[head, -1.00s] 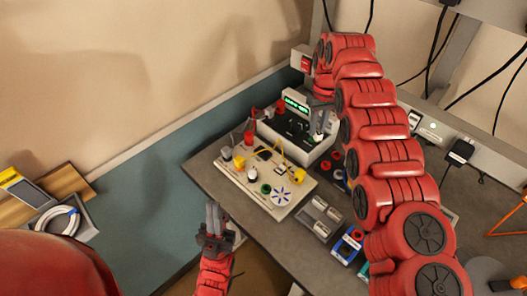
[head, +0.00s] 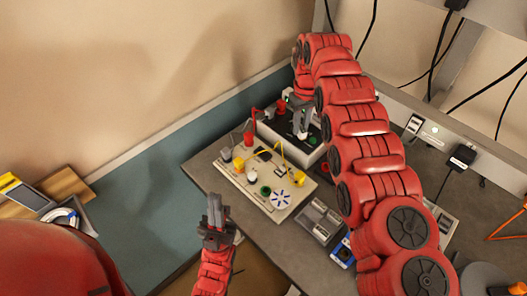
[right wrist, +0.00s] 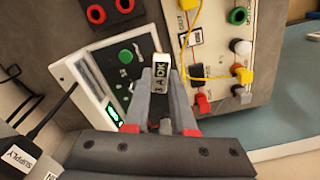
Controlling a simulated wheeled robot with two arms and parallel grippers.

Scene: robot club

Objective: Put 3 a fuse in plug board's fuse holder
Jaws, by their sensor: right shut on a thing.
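The plug board (head: 233,183) is a pale board with coloured posts, a yellow wire and a blue-marked dial. It also shows in the right wrist view (right wrist: 217,60). My right gripper (head: 304,130) is over the black-topped box (head: 268,131) behind the board. In the right wrist view my right gripper (right wrist: 160,78) is shut on a small pale fuse (right wrist: 158,62) with dark lettering, held above the box beside the board. I cannot tell which slot on the board is the fuse holder. My left gripper (head: 215,205) is shut and empty, in front of the board.
A grey compartment tray (head: 318,220) and a blue-edged item (head: 343,252) lie right of the board. The wrist view shows the box's lit green display (right wrist: 112,112) and a SUPPLY-labelled plug (right wrist: 18,158). Dark cables hang at the back right.

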